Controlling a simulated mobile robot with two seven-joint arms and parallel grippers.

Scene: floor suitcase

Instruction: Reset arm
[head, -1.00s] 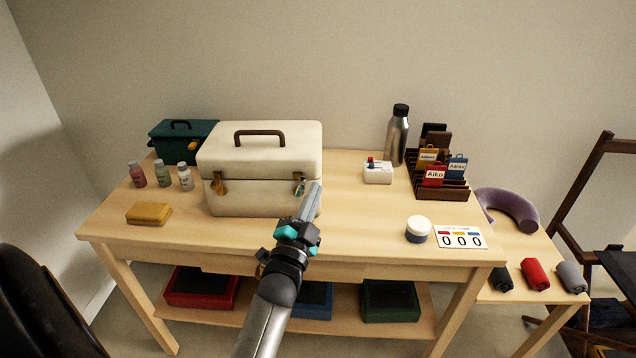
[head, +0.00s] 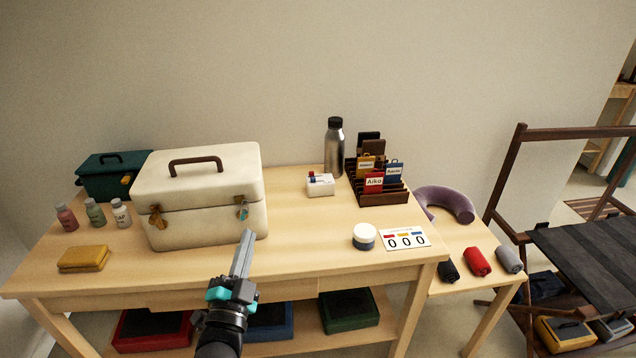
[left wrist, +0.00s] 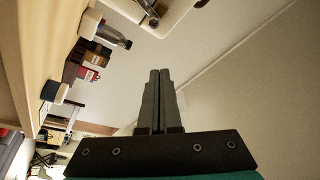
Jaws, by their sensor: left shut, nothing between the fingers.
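My left gripper (head: 245,252) is shut and empty. In the head view it points up in front of the table, below the right front corner of the white case (head: 200,222). In the left wrist view its two fingers (left wrist: 159,82) lie together with nothing between them. The white case is closed, with a brown handle on top and two latches on its front. A key-like tag hangs at the right latch (head: 243,212). My right gripper is in neither view.
The table (head: 300,262) also holds a teal box (head: 100,180), small bottles, a yellow pouch (head: 84,259), a steel bottle (head: 334,150), a tag rack (head: 383,198), a white jar (head: 364,237) and a number card (head: 405,239). A folding chair (head: 580,260) stands at right.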

